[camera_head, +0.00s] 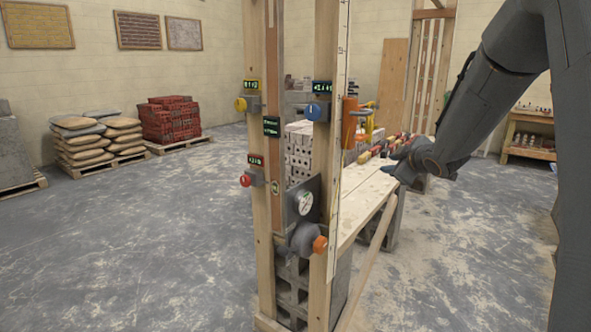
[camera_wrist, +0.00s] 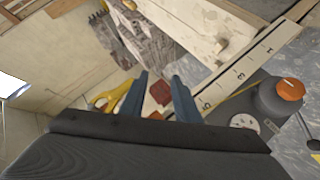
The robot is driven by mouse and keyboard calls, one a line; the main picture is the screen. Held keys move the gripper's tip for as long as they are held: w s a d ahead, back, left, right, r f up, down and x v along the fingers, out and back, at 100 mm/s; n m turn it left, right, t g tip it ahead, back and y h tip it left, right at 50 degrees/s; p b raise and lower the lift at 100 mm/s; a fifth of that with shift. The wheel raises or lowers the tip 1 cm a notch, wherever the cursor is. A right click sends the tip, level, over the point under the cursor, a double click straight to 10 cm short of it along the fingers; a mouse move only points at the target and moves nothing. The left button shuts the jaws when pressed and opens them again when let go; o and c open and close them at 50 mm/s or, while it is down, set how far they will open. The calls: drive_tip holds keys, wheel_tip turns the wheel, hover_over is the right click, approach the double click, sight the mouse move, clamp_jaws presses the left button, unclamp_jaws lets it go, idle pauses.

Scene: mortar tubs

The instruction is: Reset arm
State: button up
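My arm reaches in from the right in the head view. My gripper (camera_head: 392,170) is at its end, over or beside the plank bench (camera_head: 362,190); the exact gap cannot be told. In the wrist view, my gripper (camera_wrist: 160,95) shows two blue-grey fingers standing apart. Between and behind them are a small red-brown piece (camera_wrist: 160,92) and a yellow handle (camera_wrist: 110,98), both seeming to lie beyond the fingertips. I see nothing clearly held.
A wooden post frame (camera_head: 262,130) with knobs, small displays and a gauge (camera_head: 305,203) stands left of my gripper. Tools (camera_head: 380,150) lie on the bench. Bags (camera_head: 95,140) and red bricks (camera_head: 170,120) stand on pallets at left. The floor (camera_head: 150,240) is clear.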

drive_tip(key=s+a+f+m+g, duration=0.3)
drive_tip(key=s+f+g, duration=0.1)
drive_tip(key=s, duration=1)
drive_tip(key=s+a+f+m+g+h, duration=0.1)
drive_tip(key=s+a+f+m+g, duration=0.2)
drive_tip(key=s+f, duration=0.4)
drive_tip(key=s+a+f+m+g, duration=0.4)
drive_tip(key=s+f+m+g, duration=0.1)
drive_tip(key=s, duration=1.7)
drive_tip(key=shift+f+g+h, duration=0.3)
drive_tip(key=shift+f+g, duration=0.05)
drive_tip(key=shift+g, duration=0.25)
drive_tip(key=shift+m, duration=0.3)
